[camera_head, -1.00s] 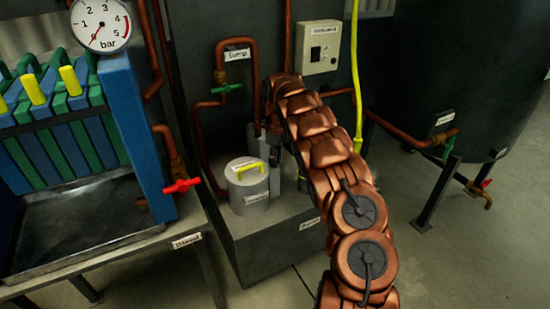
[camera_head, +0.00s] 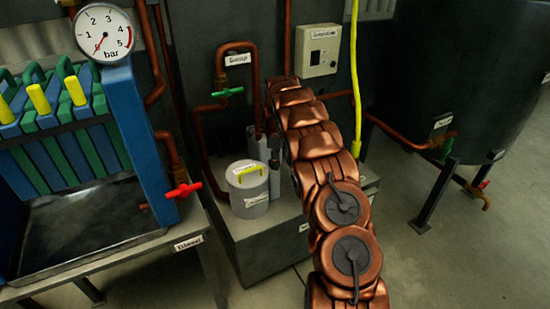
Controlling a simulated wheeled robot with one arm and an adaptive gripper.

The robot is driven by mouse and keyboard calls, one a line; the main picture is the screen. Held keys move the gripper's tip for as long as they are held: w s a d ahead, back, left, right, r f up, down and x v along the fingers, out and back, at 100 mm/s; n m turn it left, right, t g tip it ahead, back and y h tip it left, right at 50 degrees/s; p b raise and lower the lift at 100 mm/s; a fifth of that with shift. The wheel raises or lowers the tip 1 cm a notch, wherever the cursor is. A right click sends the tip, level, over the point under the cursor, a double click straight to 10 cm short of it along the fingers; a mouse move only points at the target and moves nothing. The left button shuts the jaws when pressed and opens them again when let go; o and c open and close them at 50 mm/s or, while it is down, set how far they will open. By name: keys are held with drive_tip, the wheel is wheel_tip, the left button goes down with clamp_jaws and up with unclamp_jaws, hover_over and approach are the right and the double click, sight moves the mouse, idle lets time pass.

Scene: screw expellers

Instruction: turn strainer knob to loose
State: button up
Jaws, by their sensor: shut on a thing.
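A grey round canister (camera_head: 249,202) with a yellow bar handle (camera_head: 250,171) and small labels stands on a dark grey block; the labels are too blurred to read surely. I take the canister for the strainer and the bar for its knob. My copper arm comes from the lower right and ends behind and right of the canister. My gripper (camera_head: 273,152) shows there only as small dark and grey parts, largely hidden by the arm. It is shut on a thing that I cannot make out. The yellow bar shows whole, with no finger visible across it.
Copper pipes with a green valve (camera_head: 228,92) rise behind the canister. A red valve (camera_head: 184,189) juts out at the left by the blue and green press (camera_head: 137,130). A white box (camera_head: 319,49) and a yellow cable hang behind. A dark tank (camera_head: 455,70) stands right.

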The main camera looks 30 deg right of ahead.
drive_tip(key=n+p, duration=0.1)
drive_tip(key=n, duration=0.2)
drive_tip(key=shift+r+p, duration=0.1)
drive_tip(key=shift+p, duration=0.25)
drive_tip(key=n+p, duration=0.1)
drive_tip(key=n, duration=0.2)
drive_tip(key=shift+w+n, duration=0.1)
drive_tip(key=shift+n, duration=0.3)
drive_tip(key=n+p, duration=0.1)
drive_tip(key=n, duration=0.2)
drive_tip(key=shift+w+n, duration=0.1)
drive_tip(key=shift+n, duration=0.2)
drive_tip(key=shift+w+n+p, duration=0.15)
drive_tip(key=shift+n+p, duration=0.15)
drive_tip(key=shift+n, duration=1.6)
drive_tip(key=o, duration=0.9)
